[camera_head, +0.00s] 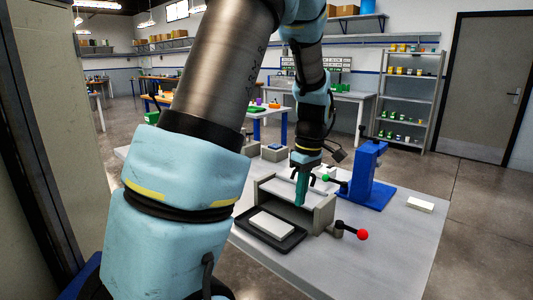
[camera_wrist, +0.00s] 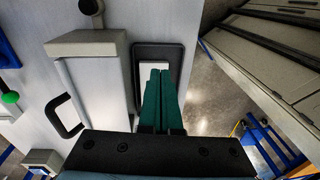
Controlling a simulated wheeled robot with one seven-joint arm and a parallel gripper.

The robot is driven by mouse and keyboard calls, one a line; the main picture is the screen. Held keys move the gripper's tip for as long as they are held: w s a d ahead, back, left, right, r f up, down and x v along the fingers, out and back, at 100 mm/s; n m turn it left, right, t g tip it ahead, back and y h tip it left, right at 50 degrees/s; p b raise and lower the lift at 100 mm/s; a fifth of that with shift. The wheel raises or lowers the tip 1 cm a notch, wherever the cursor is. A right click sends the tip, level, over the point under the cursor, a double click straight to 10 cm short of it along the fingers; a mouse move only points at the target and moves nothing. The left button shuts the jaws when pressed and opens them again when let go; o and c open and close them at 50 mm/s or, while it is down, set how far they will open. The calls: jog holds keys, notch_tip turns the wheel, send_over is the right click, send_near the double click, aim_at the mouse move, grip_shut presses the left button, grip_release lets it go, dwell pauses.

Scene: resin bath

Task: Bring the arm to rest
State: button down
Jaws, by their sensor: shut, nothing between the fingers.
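My gripper (camera_head: 301,187) has green fingers and hangs pointing down above the table, in front of a grey box-like fixture. In the wrist view my gripper (camera_wrist: 160,75) shows its two green fingers side by side, shut and empty. Below and beyond the fingertips is a black tray (camera_wrist: 173,52) holding a white block, partly hidden by the fingers. In the head view my arm fills the left and middle of the picture and hides part of the table.
The grey fixture (camera_head: 325,212) has a lever with a red knob (camera_head: 362,234). A blue press (camera_head: 366,172) stands right of it. The black tray (camera_head: 249,236) with a white block (camera_head: 271,225) lies in front. A white bar (camera_head: 420,204) lies at right. The table's front right is clear.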

jog(key=s+a+m+t, duration=0.1)
jog(key=s+a+m, duration=0.4)
jog(key=a, duration=0.3)
jog(key=s+a+m+h, duration=0.1)
jog(key=s+a+m, duration=0.3)
jog(key=a, duration=0.4)
jog(key=shift+s+m+t, duration=0.4)
jog(key=shift+m, duration=0.1)
